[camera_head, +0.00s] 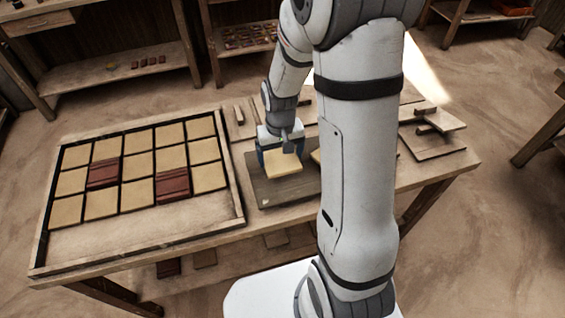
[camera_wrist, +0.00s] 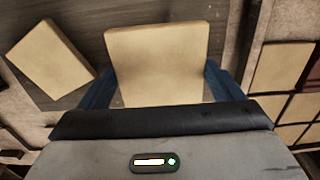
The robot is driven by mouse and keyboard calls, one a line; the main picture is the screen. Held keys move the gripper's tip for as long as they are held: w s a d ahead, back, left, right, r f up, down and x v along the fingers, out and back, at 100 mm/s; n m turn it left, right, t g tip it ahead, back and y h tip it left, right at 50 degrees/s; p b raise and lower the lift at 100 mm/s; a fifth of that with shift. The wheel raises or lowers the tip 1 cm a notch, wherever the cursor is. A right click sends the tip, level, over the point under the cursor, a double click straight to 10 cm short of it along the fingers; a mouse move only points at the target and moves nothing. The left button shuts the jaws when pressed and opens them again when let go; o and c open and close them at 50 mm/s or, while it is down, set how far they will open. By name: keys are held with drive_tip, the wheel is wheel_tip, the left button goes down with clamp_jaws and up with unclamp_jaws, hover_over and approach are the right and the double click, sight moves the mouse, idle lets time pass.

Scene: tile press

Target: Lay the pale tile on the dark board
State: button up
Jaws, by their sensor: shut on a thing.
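A pale tile (camera_wrist: 158,62) is between the two blue fingers of my gripper (camera_wrist: 162,88) in the wrist view, and the gripper is shut on it. In the head view the same tile (camera_head: 283,165) shows below my gripper (camera_head: 280,155), over the dark board (camera_head: 288,193). I cannot tell whether the tile touches the board or is just above it. A second pale tile (camera_wrist: 50,58) lies turned on the board in the wrist view. In the head view my arm hides most of that second tile and the board's right part.
A wooden tray (camera_head: 150,232) with rows of pale and dark red tiles stands on the table's left. Wooden pieces (camera_head: 436,118) and a flat plate (camera_head: 432,144) lie on the table's right. Shelves (camera_head: 115,70) stand behind.

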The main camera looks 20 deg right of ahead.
sight(281, 158)
drive_tip(key=shift+f, duration=2)
drive_tip(key=shift+f, duration=0.2)
drive_tip(key=o, duration=1)
drive_tip(key=shift+c, duration=0.2)
